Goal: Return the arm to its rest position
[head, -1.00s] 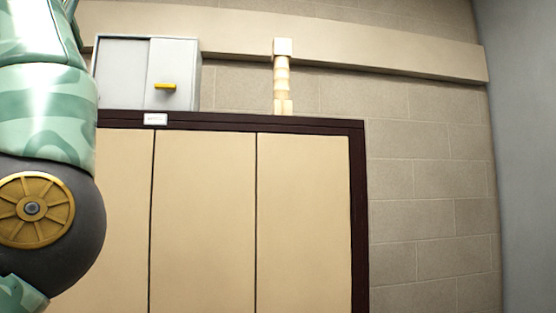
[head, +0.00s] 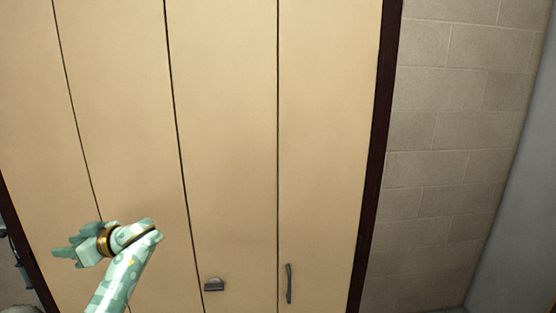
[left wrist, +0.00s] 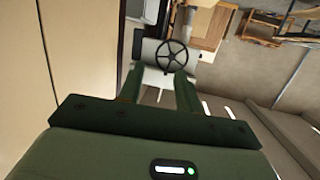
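My left arm (head: 122,275) comes up from the bottom left of the head view, in front of the tan cabinet. My left gripper (head: 62,252) points to the left there. In the left wrist view its two dark green fingers (left wrist: 160,85) stand apart with nothing held between them. My right arm and gripper are in neither view.
A tall cabinet (head: 225,130) with tan doors and a dark frame fills much of the head view. It has a small pull (head: 214,284) and a bar handle (head: 289,284). The left wrist view shows a black handwheel (left wrist: 172,56) beyond the fingers and a wooden stand (left wrist: 263,24).

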